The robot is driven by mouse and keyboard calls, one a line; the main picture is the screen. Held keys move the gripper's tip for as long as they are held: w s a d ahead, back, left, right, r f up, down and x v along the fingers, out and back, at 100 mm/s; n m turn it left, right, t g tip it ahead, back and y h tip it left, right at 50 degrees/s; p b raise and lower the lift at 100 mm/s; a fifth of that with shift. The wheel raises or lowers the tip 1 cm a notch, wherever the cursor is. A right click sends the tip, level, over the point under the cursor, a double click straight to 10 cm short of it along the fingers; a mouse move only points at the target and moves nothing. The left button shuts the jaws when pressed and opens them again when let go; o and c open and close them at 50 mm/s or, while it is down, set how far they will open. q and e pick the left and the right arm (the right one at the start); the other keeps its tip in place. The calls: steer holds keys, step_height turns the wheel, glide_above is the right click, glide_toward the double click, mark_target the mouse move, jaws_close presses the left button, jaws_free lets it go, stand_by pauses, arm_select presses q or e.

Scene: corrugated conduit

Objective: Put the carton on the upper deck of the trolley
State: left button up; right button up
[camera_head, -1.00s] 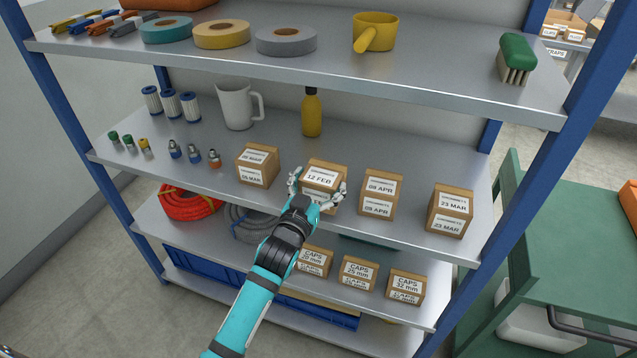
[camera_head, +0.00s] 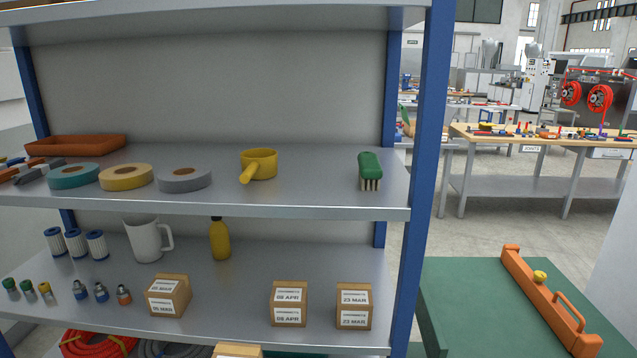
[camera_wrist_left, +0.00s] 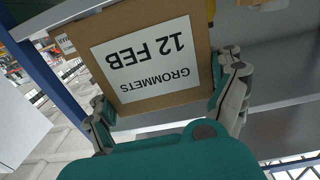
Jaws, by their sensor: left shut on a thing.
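The carton (camera_wrist_left: 150,65) is brown cardboard with a white label reading GROMMETS 12 FEB, upside down in the left wrist view. My left gripper (camera_wrist_left: 168,104) is shut on it, with a finger at each side. In the head view, the top of a carton (camera_head: 238,350) shows at the bottom edge, probably this one; no gripper shows there. The trolley's green upper deck (camera_head: 465,305) is at the lower right, beyond the blue shelf post. My right gripper is not in view.
An orange level-like tool (camera_head: 545,300) lies on the deck's right part; the deck's left part is clear. Cartons marked 08 APR (camera_head: 289,304) and 23 MAR (camera_head: 354,306) stand on the middle shelf. The blue post (camera_head: 420,180) stands between shelf and trolley.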

arm_select(q)
steer(key=s+a+r, duration=0.1)
steer(key=s+r, duration=0.1)
steer(key=s, duration=0.5)
steer(key=s+r+y, duration=0.1)
steer(key=s+r, duration=0.1)
steer(key=s, duration=0.5)
steer(key=shift+s+a+r+n, duration=0.2)
steer(key=shift+a+r+n, duration=0.1)
steer(key=shift+a, duration=0.1)
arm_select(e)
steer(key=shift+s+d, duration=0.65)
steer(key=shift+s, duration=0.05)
